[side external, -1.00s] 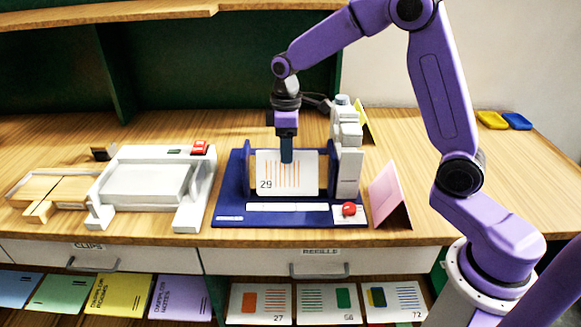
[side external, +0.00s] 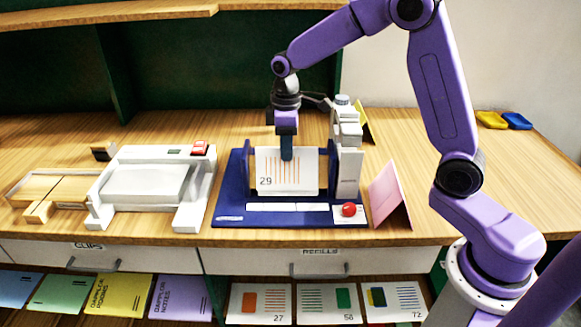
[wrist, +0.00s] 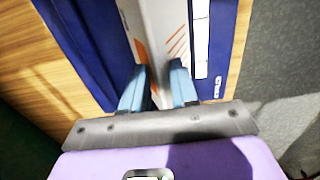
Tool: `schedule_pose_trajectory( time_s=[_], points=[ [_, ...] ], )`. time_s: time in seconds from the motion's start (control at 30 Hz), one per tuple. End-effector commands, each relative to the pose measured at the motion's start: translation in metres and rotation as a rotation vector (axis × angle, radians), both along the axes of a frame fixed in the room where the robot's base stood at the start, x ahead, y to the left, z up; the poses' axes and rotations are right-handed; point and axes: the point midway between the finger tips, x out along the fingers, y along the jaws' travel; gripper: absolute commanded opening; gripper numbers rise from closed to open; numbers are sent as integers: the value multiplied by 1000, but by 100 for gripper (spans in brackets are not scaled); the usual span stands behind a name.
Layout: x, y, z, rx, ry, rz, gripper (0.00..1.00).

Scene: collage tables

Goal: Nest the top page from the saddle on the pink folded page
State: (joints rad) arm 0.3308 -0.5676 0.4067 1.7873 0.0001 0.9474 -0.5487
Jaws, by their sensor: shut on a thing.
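The top page (side external: 271,177) is white with orange lines and the number 29. It hangs over the saddle of a blue stapler base (side external: 235,207). My gripper (side external: 287,154) is shut on the top edge of this page, fingers pointing down. In the wrist view, the two blue fingertips (wrist: 160,90) straddle the folded page (wrist: 176,35). The saddle itself is mostly hidden behind the page. The pink folded page (side external: 386,197) stands like a tent on the table, right of the blue base and apart from it.
A grey stapler head (side external: 346,150) stands at the saddle's right, with a red button (side external: 348,210) in front. A yellow folded page (side external: 364,122) stands behind it. A white machine (side external: 147,185) is at left. Table room is clear right of the pink page.

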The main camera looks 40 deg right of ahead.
Motion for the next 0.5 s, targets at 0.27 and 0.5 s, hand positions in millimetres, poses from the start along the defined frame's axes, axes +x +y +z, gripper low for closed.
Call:
schedule_pose_trajectory(
  time_s=[0.27,0.5],
  points=[
    [0,0,18,1,-2,0,14],
    [0,0,32,0,-1,0,14]
  ],
)
